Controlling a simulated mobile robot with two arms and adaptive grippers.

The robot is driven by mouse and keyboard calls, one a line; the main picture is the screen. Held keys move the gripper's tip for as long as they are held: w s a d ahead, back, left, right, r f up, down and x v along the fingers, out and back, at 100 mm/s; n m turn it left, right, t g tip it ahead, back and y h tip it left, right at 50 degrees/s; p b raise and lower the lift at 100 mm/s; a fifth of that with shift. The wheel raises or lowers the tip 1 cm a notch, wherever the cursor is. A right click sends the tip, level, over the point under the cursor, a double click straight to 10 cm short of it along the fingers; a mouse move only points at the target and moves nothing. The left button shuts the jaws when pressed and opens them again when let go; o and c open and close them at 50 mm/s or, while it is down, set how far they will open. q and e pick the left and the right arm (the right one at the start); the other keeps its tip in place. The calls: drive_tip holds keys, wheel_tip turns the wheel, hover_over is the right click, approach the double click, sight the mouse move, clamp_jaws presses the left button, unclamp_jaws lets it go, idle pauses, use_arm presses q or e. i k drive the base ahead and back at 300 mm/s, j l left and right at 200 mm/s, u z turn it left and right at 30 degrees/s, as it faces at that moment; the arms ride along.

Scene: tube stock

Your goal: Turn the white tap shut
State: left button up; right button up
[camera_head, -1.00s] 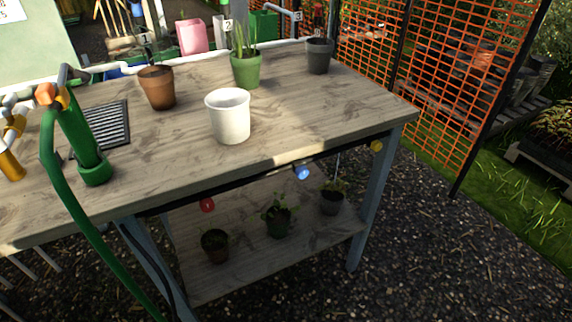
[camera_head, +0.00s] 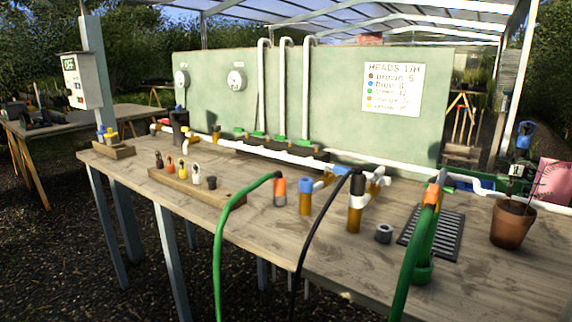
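A white-handled tap (camera_head: 376,180) sits on the pipe fittings at the middle right of the bench, beside a brass upright fitting (camera_head: 354,214) with a white collar. A black hose (camera_head: 318,236) ends at the top of that fitting and partly overlaps the tap area. The handle's exact angle is too small to tell. A blue-handled tap (camera_head: 327,181) stands just to its left, next to a brass fitting with a blue top (camera_head: 306,196). Neither of my grippers shows in the head view.
Green hoses (camera_head: 222,240) hang over the bench front (camera_head: 270,222). A wooden block with several small coloured fittings (camera_head: 184,188) lies left of centre. A dark grate (camera_head: 443,232) and a brown pot (camera_head: 511,224) are at the right. A green panel (camera_head: 310,95) with gauges stands behind.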

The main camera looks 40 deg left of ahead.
sight(380, 170)
drive_tip(key=u, duration=0.85)
